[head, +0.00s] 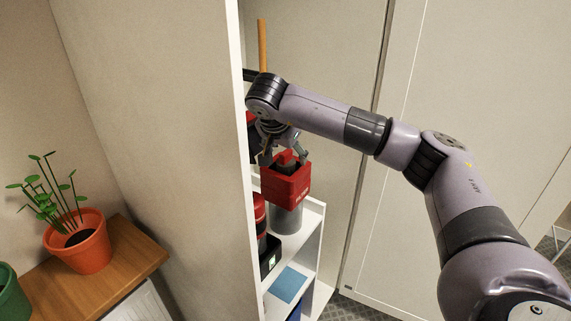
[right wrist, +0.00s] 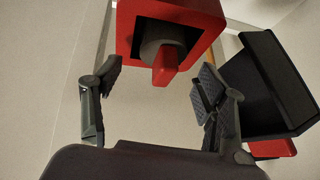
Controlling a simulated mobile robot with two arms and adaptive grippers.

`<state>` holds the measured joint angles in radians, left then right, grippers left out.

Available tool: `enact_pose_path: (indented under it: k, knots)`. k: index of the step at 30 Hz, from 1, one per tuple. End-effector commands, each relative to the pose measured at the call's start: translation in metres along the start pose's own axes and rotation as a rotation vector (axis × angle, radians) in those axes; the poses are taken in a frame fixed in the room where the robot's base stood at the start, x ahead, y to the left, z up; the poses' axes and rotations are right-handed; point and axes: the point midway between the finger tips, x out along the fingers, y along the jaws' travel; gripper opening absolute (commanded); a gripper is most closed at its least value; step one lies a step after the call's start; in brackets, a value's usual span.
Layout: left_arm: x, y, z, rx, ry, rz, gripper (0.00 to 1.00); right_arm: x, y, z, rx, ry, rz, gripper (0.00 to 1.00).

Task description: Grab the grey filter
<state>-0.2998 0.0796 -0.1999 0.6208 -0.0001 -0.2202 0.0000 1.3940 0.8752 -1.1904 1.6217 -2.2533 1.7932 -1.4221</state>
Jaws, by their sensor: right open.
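On the white shelf, a red square block (head: 286,184) sits on top of a grey cylinder (head: 288,218), which appears to be the grey filter. In the right wrist view the red block (right wrist: 213,20) has an opening with a dark grey round part and a red tab (right wrist: 165,66). The grey cylinder's lower body is not visible there. My right gripper (head: 283,150) is just above the red block in the head view. In its wrist view the gripper (right wrist: 155,85) has its fingers wide apart, with nothing between the pads that I can see gripped. My left gripper is not in view.
A white shelf (head: 306,240) holds a red and black item (head: 260,215), a black box (head: 270,255) and a blue square (head: 289,285). A tall panel edge stands close on the left. A black and red object (right wrist: 265,85) is near the right finger.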

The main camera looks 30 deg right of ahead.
Motion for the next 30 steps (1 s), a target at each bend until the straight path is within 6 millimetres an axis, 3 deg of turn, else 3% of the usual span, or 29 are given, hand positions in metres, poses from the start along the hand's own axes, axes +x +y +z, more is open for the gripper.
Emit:
enact_pose_path:
  k: [4, 11, 30]
  knots:
    - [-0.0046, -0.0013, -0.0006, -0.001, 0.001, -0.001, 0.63, 0.0131, 0.0002, -0.0006, 0.001, 0.000, 0.000, 0.67]
    - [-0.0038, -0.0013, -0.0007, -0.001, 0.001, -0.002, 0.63, 0.0148, -0.0001, 0.0000, 0.001, 0.001, -0.002, 0.67]
    - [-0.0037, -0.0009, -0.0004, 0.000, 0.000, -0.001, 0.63, 0.0142, -0.0002, 0.0001, 0.001, 0.001, -0.002, 0.24]
